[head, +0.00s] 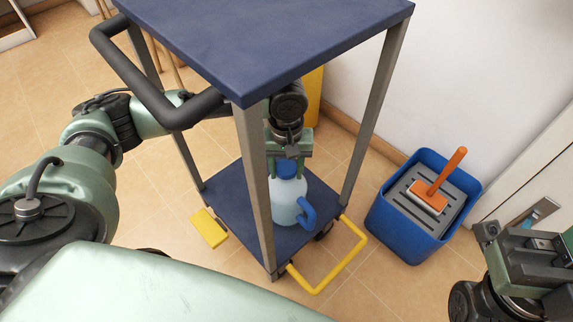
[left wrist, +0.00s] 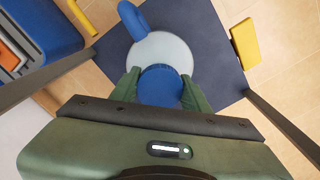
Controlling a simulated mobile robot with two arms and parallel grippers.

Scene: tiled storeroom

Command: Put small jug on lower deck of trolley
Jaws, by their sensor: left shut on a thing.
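The small jug (head: 286,198) is pale with a blue cap and a blue handle. It is upright over the dark blue lower deck (head: 232,190) of the trolley, within the posts; I cannot tell whether its base touches the deck. My left gripper (head: 288,162) reaches in under the top deck (head: 270,35) and is shut on the jug at its cap. In the left wrist view the jug's body (left wrist: 160,52) shows beyond the cap, between the green fingers (left wrist: 160,88). My right gripper (head: 520,250) is at the lower right, away from the trolley; its jaw gap is unclear.
A trolley post (head: 252,190) stands close in front of the jug. A dark push handle (head: 150,85) crosses above my left arm. Yellow parts (head: 335,265) (head: 209,228) stick out low at the trolley. A blue bucket (head: 400,225) with an orange-handled brush (head: 440,180) stands to the right.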

